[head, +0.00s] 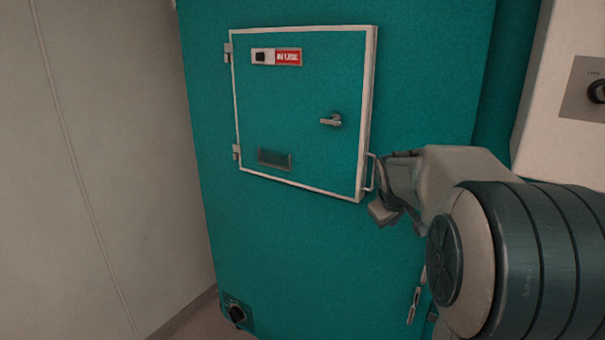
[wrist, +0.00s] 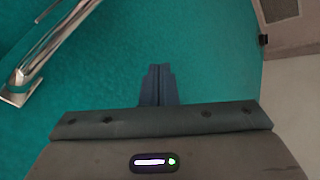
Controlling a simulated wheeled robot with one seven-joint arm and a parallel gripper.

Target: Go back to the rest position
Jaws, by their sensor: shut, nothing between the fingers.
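My gripper (wrist: 159,72) shows in the wrist view with its two dark fingers pressed together and nothing between them. In the head view my gripper (head: 379,212) is at the right of a teal chamber door (head: 290,110), just beside its pale side handle (head: 371,172). That handle (wrist: 55,45) also shows at the upper left of the wrist view, apart from the fingers. The door has a white frame, a small latch lever (head: 331,121) and a red "IN USE" sign (head: 288,57). My arm hides part of the cabinet's lower right.
The teal cabinet (head: 440,60) fills the middle. A plain grey wall (head: 100,150) stands to the left. A pale box with a dark knob (head: 597,91) is at the upper right.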

